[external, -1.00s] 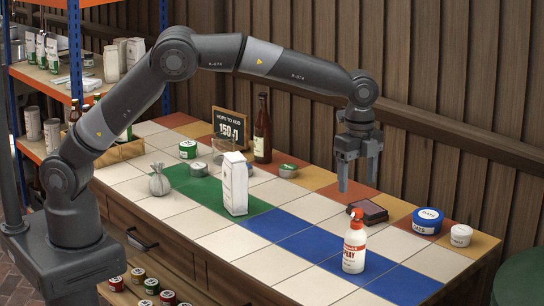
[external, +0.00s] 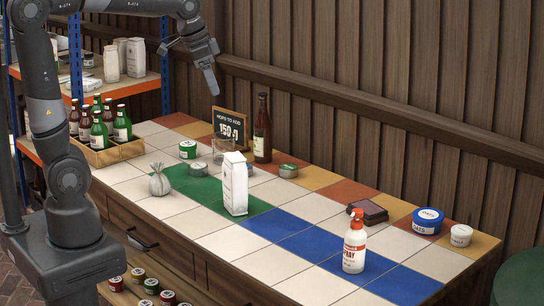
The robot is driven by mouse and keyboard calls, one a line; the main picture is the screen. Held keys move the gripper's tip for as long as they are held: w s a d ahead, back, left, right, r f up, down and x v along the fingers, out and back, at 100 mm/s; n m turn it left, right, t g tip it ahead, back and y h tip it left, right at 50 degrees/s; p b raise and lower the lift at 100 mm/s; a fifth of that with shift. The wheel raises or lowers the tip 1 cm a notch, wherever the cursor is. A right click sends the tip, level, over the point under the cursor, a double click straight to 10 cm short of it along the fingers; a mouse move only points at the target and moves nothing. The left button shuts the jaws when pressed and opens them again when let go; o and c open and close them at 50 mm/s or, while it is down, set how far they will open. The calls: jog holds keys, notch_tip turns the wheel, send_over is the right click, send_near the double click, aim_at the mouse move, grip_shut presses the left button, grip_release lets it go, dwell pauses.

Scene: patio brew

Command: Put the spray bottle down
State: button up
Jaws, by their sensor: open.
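The spray bottle (external: 354,246), white with a red label and red spray head, stands upright on the tiled counter, on the blue tiles toward the right. Nothing holds it. My gripper (external: 192,68) is open and empty, raised above the back left of the counter, far from the bottle. Its fingers are seen partly from the side.
A wooden crate of bottles (external: 118,151), a chalkboard sign (external: 230,124) and a brown bottle (external: 262,130) stand farther back. A dark box (external: 368,211) and blue tin (external: 427,220) are at right.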

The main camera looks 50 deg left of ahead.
jog(key=s+a+f+n+t, duration=0.1)
jog(key=s+a+f+n, duration=0.1)
jog(key=s+a, duration=0.3)
jog(key=s+a+f+n+t+y, duration=0.1)
jog(key=s+a+f+n, duration=0.2)
jog(key=s, duration=0.6)
jog(key=shift+s+a+n+y, duration=0.3)
jog(key=shift+a+n, duration=0.4)
jog(key=shift+a, duration=0.25)
